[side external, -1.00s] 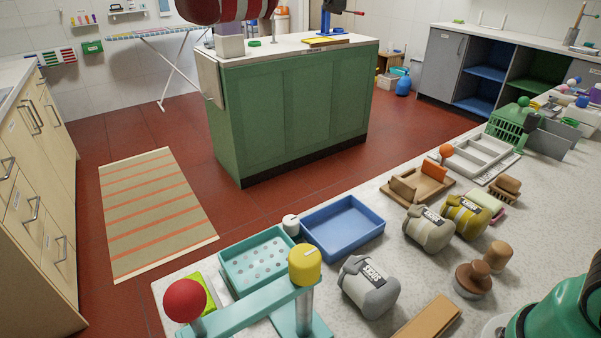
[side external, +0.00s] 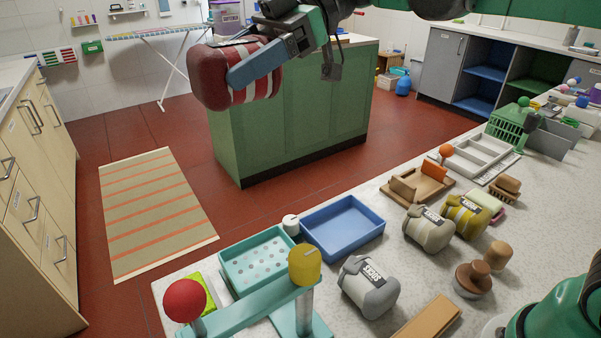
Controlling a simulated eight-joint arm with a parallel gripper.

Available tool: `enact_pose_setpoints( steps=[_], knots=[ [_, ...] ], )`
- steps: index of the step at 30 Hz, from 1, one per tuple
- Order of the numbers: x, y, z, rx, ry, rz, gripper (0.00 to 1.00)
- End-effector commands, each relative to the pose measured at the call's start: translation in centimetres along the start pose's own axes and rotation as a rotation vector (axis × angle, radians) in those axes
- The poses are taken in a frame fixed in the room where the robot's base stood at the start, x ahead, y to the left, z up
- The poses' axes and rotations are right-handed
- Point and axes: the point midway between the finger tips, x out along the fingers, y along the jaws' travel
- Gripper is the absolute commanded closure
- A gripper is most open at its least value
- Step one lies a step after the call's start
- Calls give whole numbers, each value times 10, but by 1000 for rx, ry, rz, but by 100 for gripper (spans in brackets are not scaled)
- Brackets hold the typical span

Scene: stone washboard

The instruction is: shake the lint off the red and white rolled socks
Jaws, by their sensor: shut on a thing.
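The red and white rolled socks (side external: 212,78) are a striped bundle in the upper middle of the side external view. They are held in the air, well above the counter. My gripper (side external: 258,70) is shut on them, with one blue-grey finger lying across the near side of the roll. The other finger is mostly hidden behind the bundle. The socks touch nothing else that I can see. Any lint on them is too small to make out.
On the speckled counter (side external: 420,285) stand a blue tray (side external: 345,228), a teal perforated tray (side external: 258,265), and a teal frame with red (side external: 185,300) and yellow knobs (side external: 304,264). Grey, beige and yellow rolled socks (side external: 368,288) sit to the right. A green cabinet (side external: 290,125) stands behind.

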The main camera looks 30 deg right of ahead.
Motion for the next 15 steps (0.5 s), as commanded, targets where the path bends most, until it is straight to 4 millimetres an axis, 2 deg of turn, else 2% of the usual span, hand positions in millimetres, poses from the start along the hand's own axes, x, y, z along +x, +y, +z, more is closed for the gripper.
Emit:
enact_pose_setpoints(
  steps=[2,4,15],
  knots=[
    [0,0,1,0,0,0,67],
    [-3,0,-7,0,1,0,67],
    [-33,0,-79,0,0,0,67]
  ],
)
